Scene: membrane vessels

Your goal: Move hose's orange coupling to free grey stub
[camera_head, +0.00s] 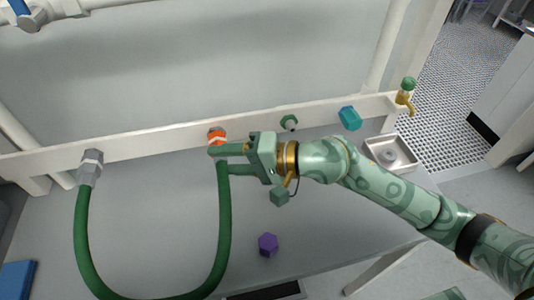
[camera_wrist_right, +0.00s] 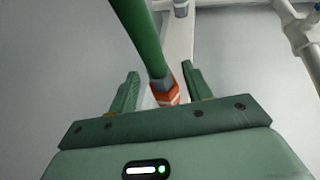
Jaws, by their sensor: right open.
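The green hose (camera_head: 81,235) hangs in a U below a white rail. Its left end meets a grey coupling (camera_head: 90,166) on the rail. Its other end carries the orange coupling (camera_head: 217,137), which sits at the rail near the middle. My right gripper (camera_head: 222,159) is open at the orange coupling. In the right wrist view, the coupling (camera_wrist_right: 168,96) shows between the spread fingers (camera_wrist_right: 162,72). My left gripper is not in view.
The white rail (camera_head: 150,146) runs across the scene. Right of the stub are a teal cap (camera_head: 349,118), a brass tap with a green knob (camera_head: 405,93) and a small basin (camera_head: 392,151). A purple piece (camera_head: 268,244) lies on the grey surface below my gripper.

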